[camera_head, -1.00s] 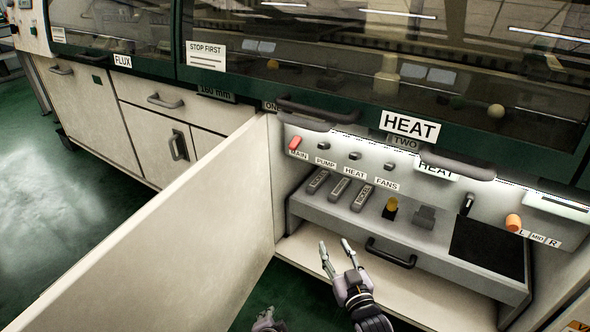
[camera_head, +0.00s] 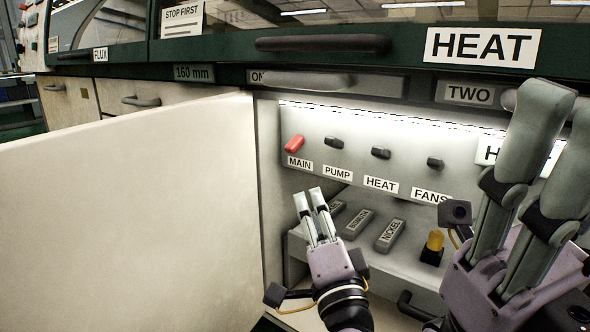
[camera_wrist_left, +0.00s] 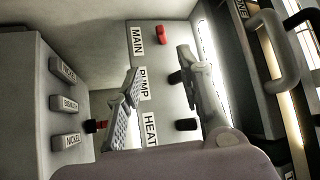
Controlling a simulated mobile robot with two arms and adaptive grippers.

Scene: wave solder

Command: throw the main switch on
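The main switch is a red lever (camera_head: 293,143) above the MAIN label (camera_head: 299,162), at the left end of the lit panel. It is tilted, its upper end to the right. It also shows in the left wrist view (camera_wrist_left: 160,34). My left gripper (camera_head: 308,192) is below the MAIN and PUMP labels, apart from the red lever. In the left wrist view its fingers (camera_wrist_left: 160,64) are spread with nothing between them. My right gripper (camera_head: 567,106) is large in the right foreground, fingers apart and empty, covering part of the panel.
Dark switches for PUMP (camera_head: 334,142), HEAT (camera_head: 381,153) and FANS (camera_head: 435,163) sit to the right. Labelled grey blocks (camera_head: 390,236) and a yellow-topped part (camera_head: 435,241) are on the shelf below. The open cabinet door (camera_head: 130,215) stands to the left, and a handle bar (camera_head: 295,82) projects above.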

